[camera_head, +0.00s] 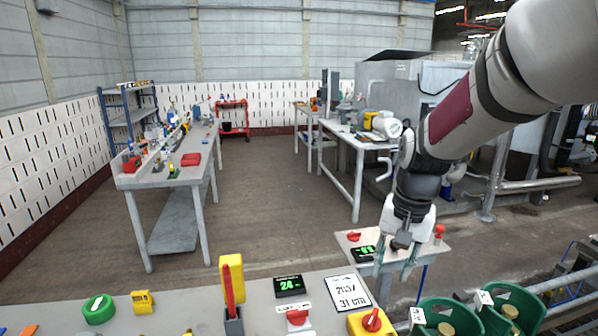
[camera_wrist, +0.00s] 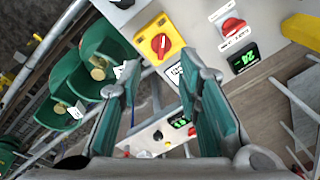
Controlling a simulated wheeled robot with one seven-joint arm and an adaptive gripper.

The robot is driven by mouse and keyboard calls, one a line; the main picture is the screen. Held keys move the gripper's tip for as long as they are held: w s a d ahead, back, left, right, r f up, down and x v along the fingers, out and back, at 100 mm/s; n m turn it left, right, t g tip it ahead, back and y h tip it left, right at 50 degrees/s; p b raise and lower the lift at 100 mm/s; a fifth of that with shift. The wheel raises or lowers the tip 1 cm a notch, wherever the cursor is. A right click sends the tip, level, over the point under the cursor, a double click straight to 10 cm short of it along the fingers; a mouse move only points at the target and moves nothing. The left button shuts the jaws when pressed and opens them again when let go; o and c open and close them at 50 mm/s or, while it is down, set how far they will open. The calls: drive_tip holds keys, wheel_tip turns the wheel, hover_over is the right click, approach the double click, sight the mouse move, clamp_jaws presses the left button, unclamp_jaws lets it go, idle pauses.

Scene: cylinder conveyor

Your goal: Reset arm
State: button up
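My gripper (camera_head: 397,272) hangs from my arm at the right of the head view, with its fingers pointing down. In the wrist view my gripper (camera_wrist: 160,78) has its two green-padded fingers spread wide apart, with nothing between them. It is open and empty. In the head view it appears in front of a small side table (camera_head: 352,238) with a red knob and a dark digital display. My arm reaches in from the upper right corner and bends down at the wrist.
A grey control panel (camera_head: 180,312) spans the front, with a yellow box with a red knob (camera_head: 372,322) and a display (camera_head: 288,286). Green bins (camera_head: 515,300) holding tan cylinders stand at lower right. A workbench (camera_head: 150,180) stands left; the middle floor is clear.

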drive_tip(key=s+r+n+t, duration=0.2)
drive_tip(key=s+r, duration=0.2)
drive_tip(key=s, duration=0.7)
drive_tip(key=s+r+n+t, duration=0.1)
drive_tip(key=s+r+n, duration=0.2)
drive_tip(key=s, duration=0.8)
drive_tip(key=shift+s+d+r+t+h, duration=0.3)
drive_tip(key=shift+s+r+t+h, duration=0.1)
drive_tip(key=shift+r, duration=0.35)
drive_tip(key=shift+a, duration=0.1)
